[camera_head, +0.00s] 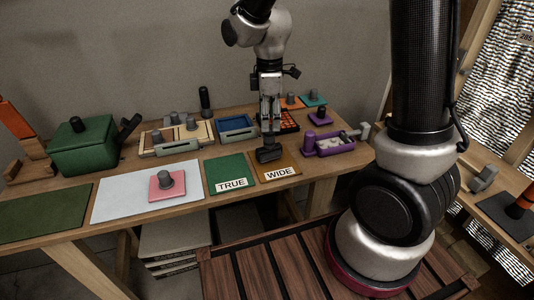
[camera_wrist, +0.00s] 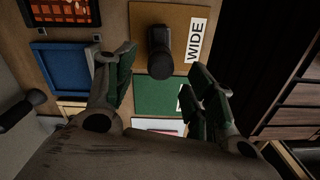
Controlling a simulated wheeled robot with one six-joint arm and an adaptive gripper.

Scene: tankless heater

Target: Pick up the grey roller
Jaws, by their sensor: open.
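A dark grey, rounded object (camera_head: 268,154), which looks like the grey roller, lies on the brown mat marked WIDE (camera_head: 280,173). In the wrist view the same object (camera_wrist: 160,50) shows as a stubby dark form, darkest at its lower end. My gripper (camera_head: 269,138) points down just above it. In the wrist view my gripper (camera_wrist: 165,75) is open and empty, one finger on each side of the object. I cannot tell how much height is left between the fingertips and the object.
A green mat marked TRUE (camera_head: 228,172) lies left of the brown one. A blue tray (camera_head: 236,127) and purple holder (camera_head: 333,144) stand close by. A pink block with a grey knob (camera_head: 167,185) sits on a white mat (camera_head: 120,203). A green box (camera_head: 86,150) stands left.

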